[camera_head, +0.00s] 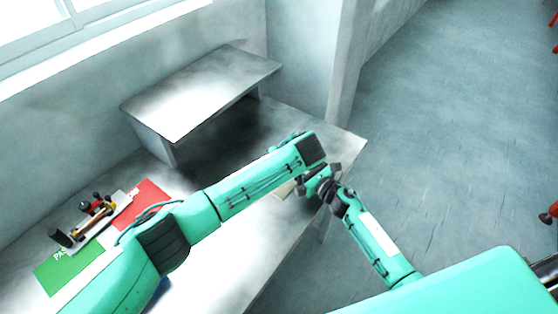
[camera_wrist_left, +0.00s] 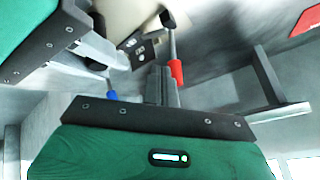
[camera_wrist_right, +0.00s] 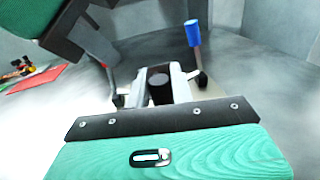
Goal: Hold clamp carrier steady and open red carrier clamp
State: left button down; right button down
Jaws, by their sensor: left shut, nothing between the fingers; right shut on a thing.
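The clamp carrier (camera_head: 285,189) is mostly hidden behind my arms at the table's right end; its pale plate shows in the left wrist view (camera_wrist_left: 125,14). Its red clamp handle (camera_wrist_left: 176,72) stands beside my left gripper (camera_wrist_left: 161,72), whose fingers are shut and empty; I cannot tell whether they touch it. A blue clamp handle (camera_wrist_right: 193,33) stands upright beside my right gripper (camera_wrist_right: 160,78). The right gripper is shut on a dark part of the carrier. In the head view both grippers are close together.
A metal shelf (camera_head: 200,92) stands at the back of the table. A green mat (camera_head: 62,270) and a red mat (camera_head: 150,196) lie at the left, with a tool-like assembly (camera_head: 97,212) across them. The wall is close behind; open floor lies to the right.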

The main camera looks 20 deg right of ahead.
pick_arm(q)
jog(key=shift+s+a+r+n+t+h, duration=0.1)
jog(key=shift+s+a+n+t+h, duration=0.2)
jog(key=shift+a+t+h, duration=0.25)
jog(key=a+h, duration=0.1)
jog(key=s+a+n+t+h, duration=0.1)
jog(key=s+a+t+h, duration=0.1)
jog(key=shift+s+a+f+n, duration=0.15)
jog(key=shift+s+f+n, duration=0.1)
jog(key=shift+n, duration=0.05)
dwell(0.5)
jog(key=shift+a, duration=0.1)
jog(key=shift+s+a+r, duration=0.2)
jog(key=shift+s+a, duration=0.2)
jog(key=shift+a, duration=0.15)
jog(key=shift+s, duration=0.1)
